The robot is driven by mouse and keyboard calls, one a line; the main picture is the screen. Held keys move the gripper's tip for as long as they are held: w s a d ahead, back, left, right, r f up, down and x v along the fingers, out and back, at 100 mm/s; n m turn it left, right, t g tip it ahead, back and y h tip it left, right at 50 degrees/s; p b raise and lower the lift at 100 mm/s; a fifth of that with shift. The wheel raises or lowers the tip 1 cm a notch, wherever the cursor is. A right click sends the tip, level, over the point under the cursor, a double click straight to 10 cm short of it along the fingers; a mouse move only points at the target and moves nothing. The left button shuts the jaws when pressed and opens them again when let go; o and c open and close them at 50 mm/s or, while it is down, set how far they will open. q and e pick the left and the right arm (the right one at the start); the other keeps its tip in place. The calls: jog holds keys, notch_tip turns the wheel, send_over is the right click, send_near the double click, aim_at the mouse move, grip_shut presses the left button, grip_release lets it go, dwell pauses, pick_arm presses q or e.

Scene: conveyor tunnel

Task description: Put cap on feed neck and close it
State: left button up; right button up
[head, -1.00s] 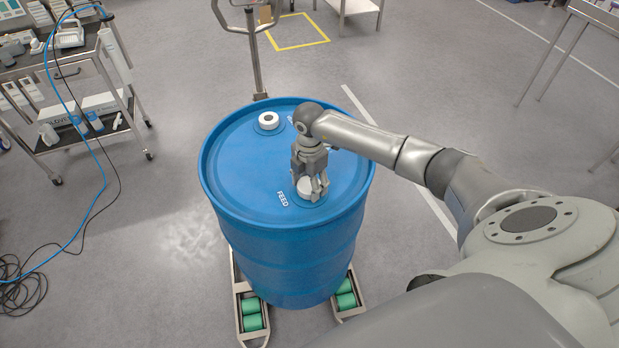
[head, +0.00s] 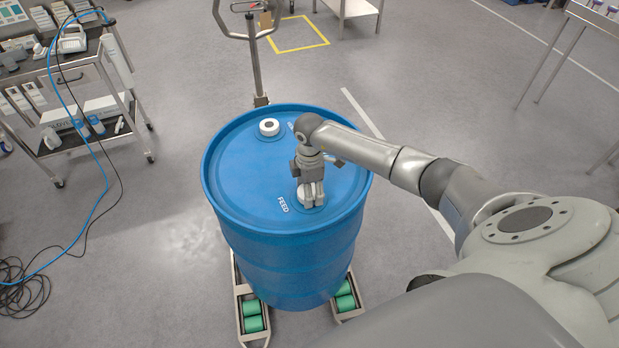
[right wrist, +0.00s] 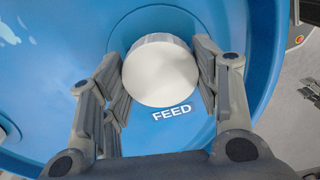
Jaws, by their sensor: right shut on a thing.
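A white round cap (right wrist: 160,72) sits at the neck beside the FEED label on the lid of the blue drum (head: 240,165). It also shows in the head view (head: 303,200), partly covered by my gripper. My right gripper (head: 311,200) points down with its fingers around the cap; in the right wrist view the fingers (right wrist: 160,80) stand on both sides of it. The neck under the cap is hidden, so I cannot tell how far the cap is seated. My left gripper is not in view.
A second white cap with a dark centre (head: 269,127) is at the drum's far side. The drum stands on a pallet-truck-like carrier with green rollers (head: 252,315). A cart (head: 75,95) with tools and cables stands at the left. The floor around is mostly clear.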

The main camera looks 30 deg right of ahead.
jog(key=m+p, duration=0.2)
jog(key=m, duration=0.1)
jog(key=shift+r+m, duration=0.15)
jog(key=shift+m, duration=0.45)
jog(key=shift+m+p, duration=1.75)
jog(key=shift+m, duration=0.85)
